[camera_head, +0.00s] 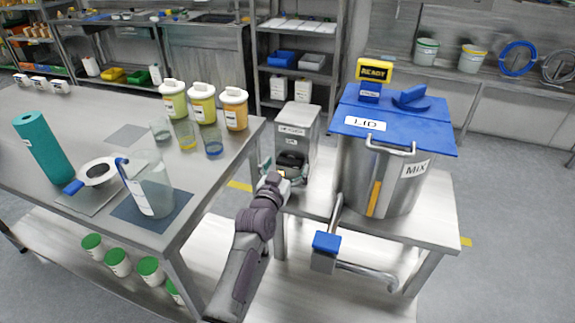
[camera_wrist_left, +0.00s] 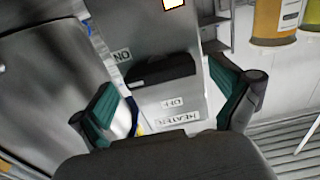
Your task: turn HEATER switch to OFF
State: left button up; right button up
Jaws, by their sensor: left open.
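The grey heater box (camera_head: 299,124) stands beside the big pot, with its black switch (camera_head: 291,160) on its front. In the left wrist view the switch is a dark bar (camera_wrist_left: 162,71), tilted slightly in the picture. One end of the bar is near the ON label (camera_wrist_left: 122,55); the OFF label (camera_wrist_left: 170,103) and HEATER label (camera_wrist_left: 177,118) sit below it in the picture. My left gripper (camera_wrist_left: 166,92) is open, its teal fingers on either side of the switch, with visible gaps. In the head view my left gripper (camera_head: 284,171) is right in front of the box.
The steel pot (camera_head: 345,165) with blue lid (camera_head: 420,115) stands close right of the box. A pipe with a blue-handled valve (camera_head: 327,243) juts out in front. The table (camera_head: 95,128) at left holds jars, beakers and a jug (camera_head: 150,180). A lit indicator (camera_wrist_left: 174,3) shows on the box.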

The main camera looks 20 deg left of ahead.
pick_arm(q)
jog(key=shift+w, duration=0.2)
jog(key=shift+c, duration=0.2)
jog(key=c, duration=1.1)
